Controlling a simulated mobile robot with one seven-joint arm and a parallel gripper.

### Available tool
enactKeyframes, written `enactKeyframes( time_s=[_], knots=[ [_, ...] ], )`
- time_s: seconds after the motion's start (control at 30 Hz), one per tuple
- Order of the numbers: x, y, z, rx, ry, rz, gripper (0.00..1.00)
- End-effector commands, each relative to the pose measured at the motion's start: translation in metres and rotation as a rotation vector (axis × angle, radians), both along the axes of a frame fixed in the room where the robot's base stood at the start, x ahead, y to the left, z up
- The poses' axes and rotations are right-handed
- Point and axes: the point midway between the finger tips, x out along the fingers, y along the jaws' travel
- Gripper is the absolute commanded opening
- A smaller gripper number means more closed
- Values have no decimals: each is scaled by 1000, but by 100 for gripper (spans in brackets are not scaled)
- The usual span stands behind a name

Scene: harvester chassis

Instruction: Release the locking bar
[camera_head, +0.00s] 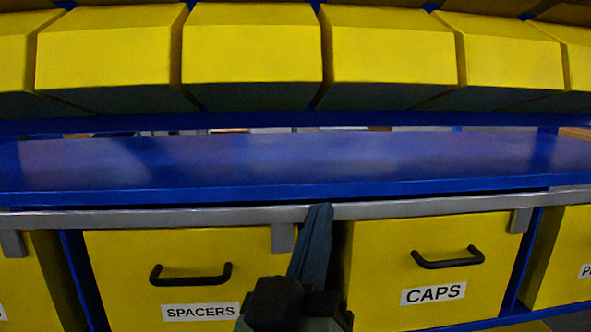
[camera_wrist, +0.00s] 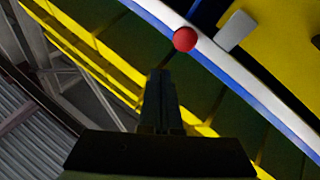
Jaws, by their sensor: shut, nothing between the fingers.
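The locking bar (camera_head: 430,208) is a long grey bar running across the front of the rack, just under the blue shelf edge. Grey tabs hang from it over the drawer fronts, one (camera_head: 283,238) just left of my gripper. In the wrist view the bar (camera_wrist: 270,103) runs diagonally, with a round red knob (camera_wrist: 185,39) beside a grey tab (camera_wrist: 236,31). No red knob shows in the head view. My gripper (camera_head: 320,207) is shut and empty, its tip overlapping the bar in the head view. In the wrist view the fingertips (camera_wrist: 160,74) are below the knob, with a visible gap; contact is unclear.
Yellow drawers labelled SPACERS (camera_head: 120,270) and CAPS (camera_head: 385,260) have black handles. A dark gap between them lies behind my gripper. The blue shelf (camera_head: 290,165) above is bare. Yellow bins (camera_head: 250,60) line the top row.

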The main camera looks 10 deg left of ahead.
Motion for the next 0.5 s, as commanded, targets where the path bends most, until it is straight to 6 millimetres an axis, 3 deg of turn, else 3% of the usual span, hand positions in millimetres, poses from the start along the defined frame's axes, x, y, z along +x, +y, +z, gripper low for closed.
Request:
enactKeyframes(
  time_s=[0.03,0.5],
  knots=[
    [3,4,8,-31,39,-16,0],
    [-1,33,-11,-371,322,-160,0]
  ],
)
